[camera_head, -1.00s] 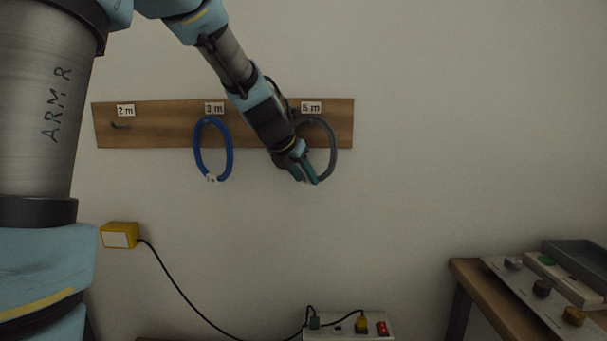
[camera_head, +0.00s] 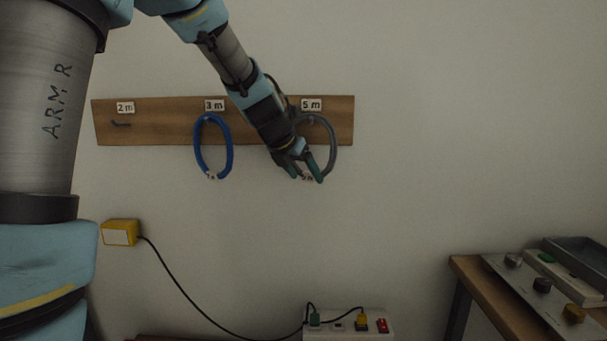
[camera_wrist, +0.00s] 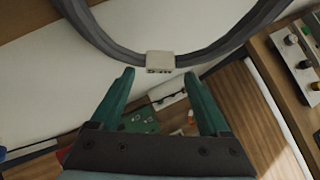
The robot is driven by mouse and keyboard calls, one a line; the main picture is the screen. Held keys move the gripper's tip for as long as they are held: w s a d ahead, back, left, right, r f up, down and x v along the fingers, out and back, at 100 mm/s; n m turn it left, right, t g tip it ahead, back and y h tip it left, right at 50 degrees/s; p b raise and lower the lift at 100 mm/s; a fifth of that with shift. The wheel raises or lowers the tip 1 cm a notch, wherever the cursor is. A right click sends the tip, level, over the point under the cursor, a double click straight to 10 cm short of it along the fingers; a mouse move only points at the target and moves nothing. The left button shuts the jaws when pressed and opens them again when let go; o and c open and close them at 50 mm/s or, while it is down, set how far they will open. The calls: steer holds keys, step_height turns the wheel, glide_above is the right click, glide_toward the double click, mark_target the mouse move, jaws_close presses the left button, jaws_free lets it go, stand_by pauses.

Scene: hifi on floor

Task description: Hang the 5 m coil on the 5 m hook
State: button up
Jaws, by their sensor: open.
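The grey 5 m coil (camera_head: 333,148) hangs against the wooden board below the 5 m label (camera_head: 311,104). Its top is at the 5 m hook, which is hard to make out behind my arm. My gripper (camera_head: 307,178) is at the coil's lower edge, its green fingers spread apart. In the wrist view the grey coil (camera_wrist: 215,50) arcs across the top with a pale tag (camera_wrist: 160,62) at its lowest part. The open fingers (camera_wrist: 165,90) stand just short of the tag, with nothing between them.
A blue coil (camera_head: 228,150) hangs under the 3 m label (camera_head: 214,105). The 2 m hook (camera_head: 121,125) is bare. A yellow box (camera_head: 120,233) with a black cable, a power strip (camera_head: 348,325) and a bench (camera_head: 490,290) at right lie lower. The wall right of the board is clear.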

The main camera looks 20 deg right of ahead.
steer(key=b+v, duration=0.1)
steer(key=v, duration=1)
step_height(320, 180, down, 7)
steer(key=b, duration=0.4)
stand_by(1.1)
steer(key=shift+f, duration=0.1)
steer(key=s+a+p, duration=0.3)
steer(key=s+a, duration=0.2)
steer(key=s, duration=0.6)
stand_by(1.5)
steer(key=shift+w, duration=0.1)
